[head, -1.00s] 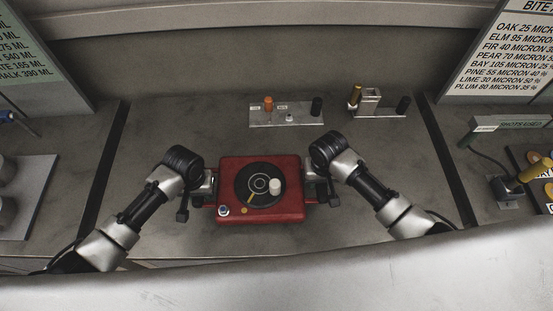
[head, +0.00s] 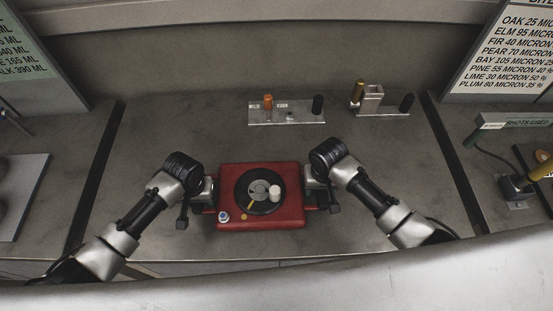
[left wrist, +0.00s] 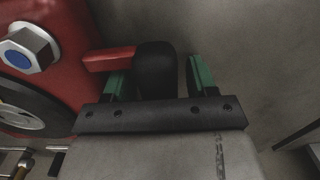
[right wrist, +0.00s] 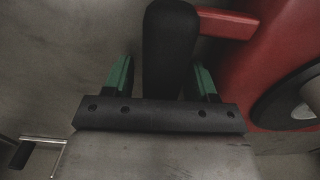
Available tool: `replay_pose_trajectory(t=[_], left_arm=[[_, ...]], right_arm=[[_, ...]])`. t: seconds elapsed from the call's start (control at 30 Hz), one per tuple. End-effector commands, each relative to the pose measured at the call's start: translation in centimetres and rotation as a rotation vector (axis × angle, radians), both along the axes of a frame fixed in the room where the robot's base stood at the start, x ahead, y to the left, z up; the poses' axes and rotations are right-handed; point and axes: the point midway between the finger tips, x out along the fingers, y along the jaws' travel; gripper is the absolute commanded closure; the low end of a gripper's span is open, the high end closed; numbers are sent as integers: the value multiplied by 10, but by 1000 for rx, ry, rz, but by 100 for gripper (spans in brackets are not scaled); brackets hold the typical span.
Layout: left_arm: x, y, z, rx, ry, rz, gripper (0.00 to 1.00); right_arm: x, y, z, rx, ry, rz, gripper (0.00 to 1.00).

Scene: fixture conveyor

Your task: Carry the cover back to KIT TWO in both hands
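The cover, a red box (head: 290,215) with a round black dial and a white knob on top, sits low in the middle of the head view. Its red side arms carry black handles (left wrist: 155,72), (right wrist: 170,50). My left gripper (head: 203,196) is at its left side, with green fingers apart around the left handle and a gap visible on one side. My right gripper (head: 318,195) is at its right side, fingers also apart around the right handle. I cannot tell whether the cover rests on the bench. No KIT TWO label is readable.
A metal plate (head: 300,119) with orange and black posts stands at the back. Another fixture (head: 383,110) with a brass post stands right of it. Dark seams (head: 97,180) cross the bench on both sides. The bench between cover and fixtures is clear.

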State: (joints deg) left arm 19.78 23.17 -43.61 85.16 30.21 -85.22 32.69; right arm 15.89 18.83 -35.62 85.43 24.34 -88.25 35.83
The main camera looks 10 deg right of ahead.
Motion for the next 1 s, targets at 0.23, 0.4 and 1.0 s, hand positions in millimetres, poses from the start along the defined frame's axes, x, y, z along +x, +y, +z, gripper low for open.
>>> replay_pose_trajectory(t=[0.23, 0.4, 1.0], left_arm=[[0, 0, 2, 0, -1, 0, 43], [1, 0, 22, -1, -4, -1, 43], [0, 0, 119, 0, 0, 0, 43]], right_arm=[[0, 0, 0, 0, 0, 0, 43], [0, 0, 0, 0, 0, 0, 43], [0, 0, 2, 0, -1, 0, 43]])
